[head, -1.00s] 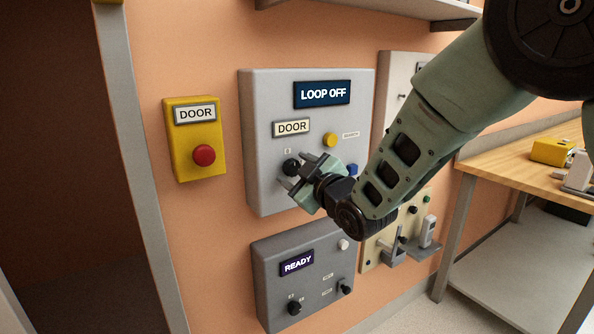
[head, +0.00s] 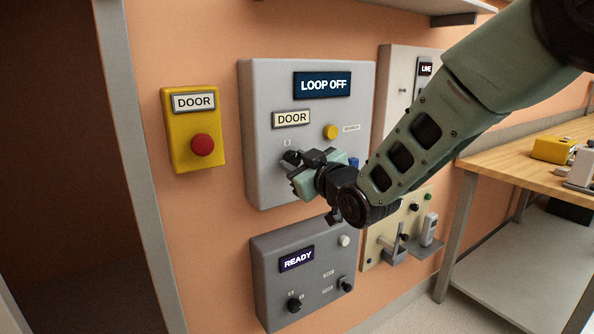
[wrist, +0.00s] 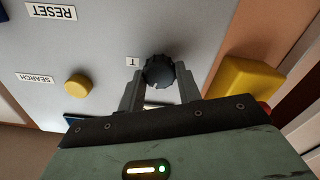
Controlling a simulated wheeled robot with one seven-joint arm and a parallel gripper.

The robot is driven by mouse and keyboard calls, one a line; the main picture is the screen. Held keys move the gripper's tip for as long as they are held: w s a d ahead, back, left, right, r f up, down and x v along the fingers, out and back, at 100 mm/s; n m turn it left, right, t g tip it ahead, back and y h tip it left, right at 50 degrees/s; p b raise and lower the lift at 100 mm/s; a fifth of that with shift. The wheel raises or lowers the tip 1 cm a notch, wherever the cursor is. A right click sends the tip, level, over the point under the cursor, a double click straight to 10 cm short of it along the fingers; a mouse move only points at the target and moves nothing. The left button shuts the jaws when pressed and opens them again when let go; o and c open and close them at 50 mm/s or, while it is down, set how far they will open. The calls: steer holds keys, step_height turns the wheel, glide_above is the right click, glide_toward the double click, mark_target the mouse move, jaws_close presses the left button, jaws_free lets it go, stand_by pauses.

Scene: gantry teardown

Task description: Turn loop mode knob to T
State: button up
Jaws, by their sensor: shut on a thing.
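The loop mode knob (wrist: 158,71) is black and round with a ridged edge. It sits on the grey panel (head: 262,110), whose blue display (head: 322,84) reads "LOOP OFF". In the wrist view a "T" label (wrist: 132,61) is beside the knob. My gripper (wrist: 160,80) is shut on the knob, one finger on each side. In the head view my gripper (head: 300,165) is at the panel's lower left and mostly hides the knob. I cannot tell which way its pointer faces.
A yellow button (head: 330,132) and a blue button (head: 353,162) are near on the panel. A yellow box with a red button (head: 201,147) is to the left. A lower "READY" panel (head: 265,275) and a wooden bench (head: 520,165) are also around.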

steer(key=m+b, duration=0.2)
steer(key=m, duration=0.1)
steer(key=shift+d+f+m, duration=0.1)
steer(key=shift+f+m, duration=0.05)
steer(key=shift+m, duration=0.25)
steer(key=m+b, duration=0.2)
steer(key=m, duration=0.1)
steer(key=shift+m, duration=0.3)
steer(key=m+b, duration=0.1)
steer(key=m, duration=0.2)
steer(key=shift+w+m+b, duration=0.1)
steer(key=shift+m+b, duration=0.2)
steer(key=shift+b, duration=0.1)
steer(key=shift+m+b, duration=0.45)
steer(key=shift+m, duration=1.15)
steer(key=o, duration=1)
